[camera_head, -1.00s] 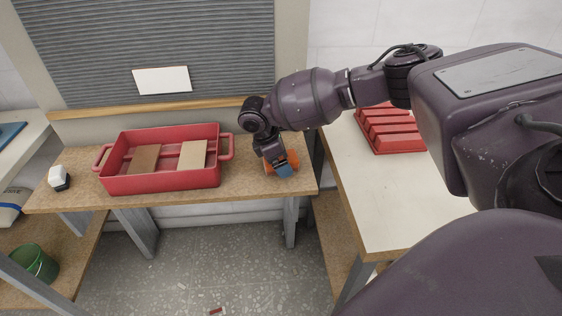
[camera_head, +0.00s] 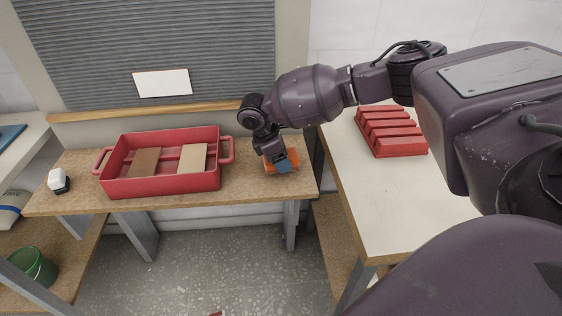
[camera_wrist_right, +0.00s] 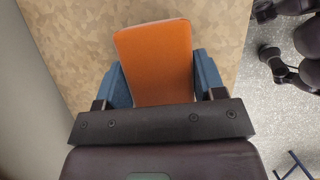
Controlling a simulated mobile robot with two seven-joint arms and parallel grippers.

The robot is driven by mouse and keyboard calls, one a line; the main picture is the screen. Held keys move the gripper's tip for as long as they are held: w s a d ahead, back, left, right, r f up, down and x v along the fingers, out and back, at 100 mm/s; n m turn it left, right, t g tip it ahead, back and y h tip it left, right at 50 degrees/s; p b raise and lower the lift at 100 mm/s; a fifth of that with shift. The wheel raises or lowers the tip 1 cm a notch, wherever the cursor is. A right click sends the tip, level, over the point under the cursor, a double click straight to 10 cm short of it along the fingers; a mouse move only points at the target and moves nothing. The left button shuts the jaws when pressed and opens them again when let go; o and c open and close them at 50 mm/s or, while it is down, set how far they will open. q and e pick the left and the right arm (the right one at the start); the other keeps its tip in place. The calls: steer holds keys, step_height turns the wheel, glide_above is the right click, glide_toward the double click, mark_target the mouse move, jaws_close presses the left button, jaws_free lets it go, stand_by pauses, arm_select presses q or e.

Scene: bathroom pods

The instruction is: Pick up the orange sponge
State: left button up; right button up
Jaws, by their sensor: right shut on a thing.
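The orange sponge (camera_head: 291,158) is at the right end of the wooden shelf, right of the red tray. My right gripper (camera_head: 280,164) is shut on it. In the right wrist view the sponge (camera_wrist_right: 155,62) sits between the two blue fingers of the gripper (camera_wrist_right: 158,80), which press on its sides. Part of the sponge is hidden by the gripper in the head view. I cannot tell whether it touches the shelf. My left gripper is not in view.
The red tray (camera_head: 160,187) holds two flat brown pieces. A white and black item (camera_head: 59,180) stands at the shelf's left end. A red ridged tray (camera_head: 400,147) lies on the white table (camera_head: 380,205) at right. A green bucket (camera_head: 35,267) stands lower left.

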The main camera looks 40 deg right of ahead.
step_height(320, 180, up, 19)
steer(key=p, duration=0.3)
